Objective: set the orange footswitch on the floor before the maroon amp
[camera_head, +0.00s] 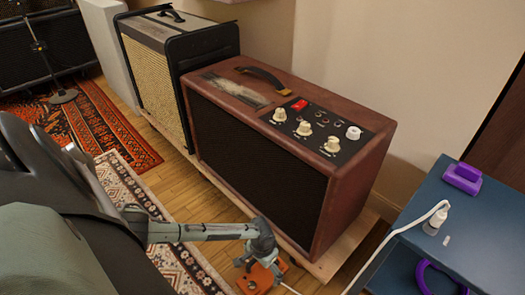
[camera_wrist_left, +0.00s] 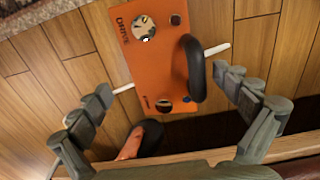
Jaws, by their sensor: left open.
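The orange footswitch (camera_head: 258,281) shows low in the head view, at floor level in front of the maroon amp (camera_head: 262,150). It also fills the middle of the left wrist view (camera_wrist_left: 152,50), with dark lettering, a round metal switch and a black curved piece over its right edge. My left gripper (camera_head: 259,262) is just above it. In the left wrist view its fingers (camera_wrist_left: 162,82) are spread on both sides of the footswitch, apart from it. Whether the footswitch lies flat on the floor is hard to tell. My right gripper is not in view.
The amp stands on a low wooden platform (camera_head: 325,265) beside a cream-fronted amp (camera_head: 158,85). A patterned rug (camera_head: 125,178) lies left of the wooden floor. A blue table (camera_head: 460,225) with a purple item (camera_head: 461,178) and white cable stands at right.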

